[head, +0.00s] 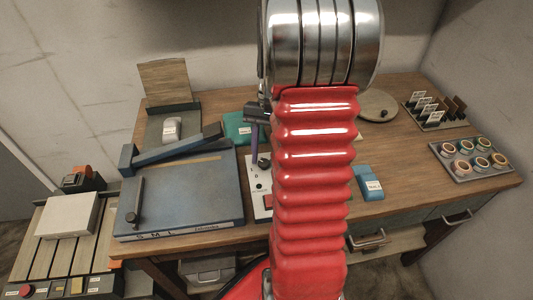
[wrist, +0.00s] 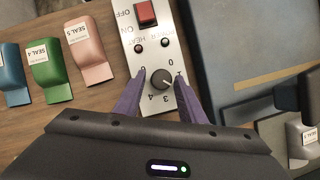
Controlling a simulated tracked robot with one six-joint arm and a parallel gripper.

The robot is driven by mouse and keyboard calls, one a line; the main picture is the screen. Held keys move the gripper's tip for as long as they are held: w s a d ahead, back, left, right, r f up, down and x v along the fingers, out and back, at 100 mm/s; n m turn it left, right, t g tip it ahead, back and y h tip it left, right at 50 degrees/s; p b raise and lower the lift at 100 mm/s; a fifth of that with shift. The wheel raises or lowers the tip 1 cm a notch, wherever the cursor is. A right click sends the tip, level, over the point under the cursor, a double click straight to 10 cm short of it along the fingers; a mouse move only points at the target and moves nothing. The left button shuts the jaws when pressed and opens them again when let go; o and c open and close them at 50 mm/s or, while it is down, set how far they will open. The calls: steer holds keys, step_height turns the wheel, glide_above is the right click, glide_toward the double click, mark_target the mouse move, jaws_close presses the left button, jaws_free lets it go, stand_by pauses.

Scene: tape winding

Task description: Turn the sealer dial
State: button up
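The sealer dial (wrist: 162,79) is a round dark knob with a pale pointer line on a light grey control panel (wrist: 152,48), with numbers around it. My gripper (wrist: 158,74) has two purple fingers, one on each side of the dial in the wrist view. They are spread, with strips of panel showing between them and the dial. Whether they are level with the dial in height I cannot tell. In the head view the panel (head: 257,203) is partly hidden by my red arm, and one purple finger (head: 254,137) shows above the dial.
A red switch (wrist: 146,14) and small indicator lights sit on the panel. Pink (wrist: 88,55), green (wrist: 48,70) and blue (wrist: 11,72) labelled blocks lie on one side. The blue-grey sealer plate (head: 185,195) adjoins the panel. A tray of tape rolls (head: 473,171) stands far right.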

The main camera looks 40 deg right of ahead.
steer(key=shift+o, duration=1)
steer(key=v, duration=1.3)
steer(key=shift+d+r, duration=0.2)
steer(key=shift+r, duration=0.05)
steer(key=shift+w, duration=0.1)
steer(key=s+a+n+t+h, duration=0.1)
steer(key=s+a+n+t, duration=0.1)
steer(key=a, duration=0.7)
steer(key=s+a+r+n+t+h, duration=0.1)
steer(key=s+a+n+t, duration=0.2)
steer(key=a, duration=0.6)
steer(key=s+a+r+n+t+h, duration=0.1)
steer(key=s+a+n+t, duration=0.1)
steer(key=a+n, duration=0.4)
steer(key=a+t, duration=0.1)
steer(key=a, duration=0.3)
steer(key=shift+s+h, duration=0.3)
